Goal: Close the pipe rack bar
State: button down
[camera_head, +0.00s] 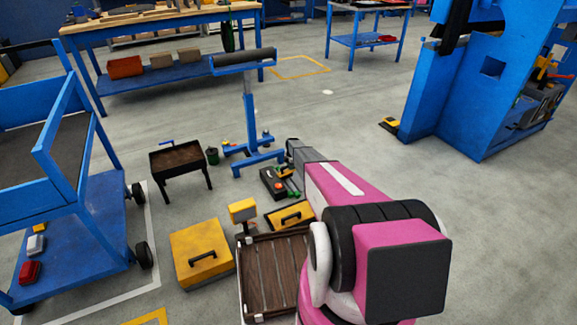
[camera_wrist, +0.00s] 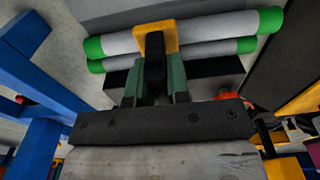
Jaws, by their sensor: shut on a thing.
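In the wrist view, two light grey pipes (camera_wrist: 215,32) with green ends lie side by side across the top. A yellow bracket (camera_wrist: 172,33), which looks like part of the rack bar, crosses in front of them, with a black piece (camera_wrist: 155,47) at its middle. My gripper (camera_wrist: 155,75) has its dark green fingers close together on either side of the black piece, shut on it. How far the bar is swung cannot be told. In the head view, my pink arm reaches toward the floor clutter; the fingers cannot be made out there.
In the head view, a yellow toolbox (camera_head: 200,252) and a wooden slatted crate (camera_head: 272,275) stand near my arm. A small black tray table (camera_head: 178,158) and a blue stand (camera_head: 250,120) are beyond. A blue cart (camera_head: 80,245) is at left. Open floor lies right.

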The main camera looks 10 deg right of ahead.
jog(key=shift+w+d+f+y, duration=0.1)
jog(key=shift+d+f+y, duration=0.2)
jog(key=shift+f+y, duration=0.45)
jog(key=c, duration=1.1)
grip_release()
jog(key=shift+r, duration=0.1)
jog(key=r, duration=0.3)
jog(key=d+r, duration=0.1)
jog(key=r, duration=0.3)
jog(key=d+r, duration=0.1)
jog(key=r, duration=0.2)
jog(key=shift+w+r, duration=0.2)
jog(key=shift+w, duration=0.05)
jog(key=shift+s, duration=0.1)
